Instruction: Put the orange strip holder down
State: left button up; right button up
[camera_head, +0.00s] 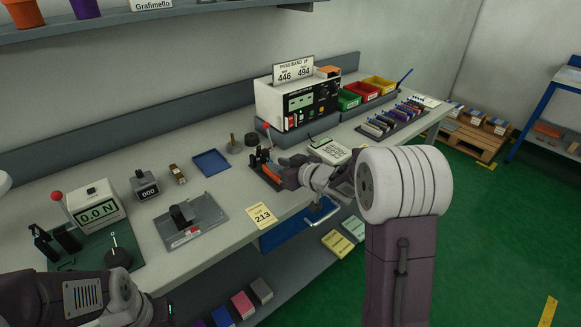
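A small orange piece, which looks like the orange strip holder (271,173), is low at the bench's front part, next to a dark fixture with a red-knobbed lever (267,128). My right gripper (281,170) reaches in from the right, with its dark fingers close beside the orange piece. The fingers and the fixture overlap, so I cannot tell whether they grip it or whether it touches the bench. My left arm is at the bottom left; its gripper (162,311) is dark, partly cut off, and its fingers are unclear.
The grey bench (225,240) carries a blue tray (211,162), a grey plate fixture (190,222), a yellow card (262,215) marked 213, and a force gauge (97,207). A white machine (297,100) and coloured bins (362,91) stand behind. A blue drawer (300,228) is below the front edge.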

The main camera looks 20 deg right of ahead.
jog(key=p+v, duration=0.1)
jog(key=v, duration=0.6)
jog(key=shift+s+r, duration=0.15)
jog(key=shift+r, duration=0.05)
jog(key=shift+s+d, duration=0.15)
jog(key=shift+s, duration=0.35)
jog(key=shift+r+p, duration=0.15)
jog(key=shift+p, duration=0.2)
jog(key=a+r+n+y+p, duration=0.1)
jog(key=a+r+p, duration=0.6)
jog(key=a+r, duration=0.1)
jog(key=s+d+f+m+g+h+p, duration=0.1)
jog(key=s+d+f+m+g+h, duration=0.1)
jog(key=s+f+g, duration=0.4)
jog(key=s+d+f+m+g+h+p, duration=0.2)
jog(key=s+f+g, duration=0.4)
jog(key=s, duration=1)
jog(key=shift+d+f+m+h+p, duration=0.15)
jog(key=shift+f+m+h+p, duration=0.15)
jog(key=shift+f+m+h, duration=0.4)
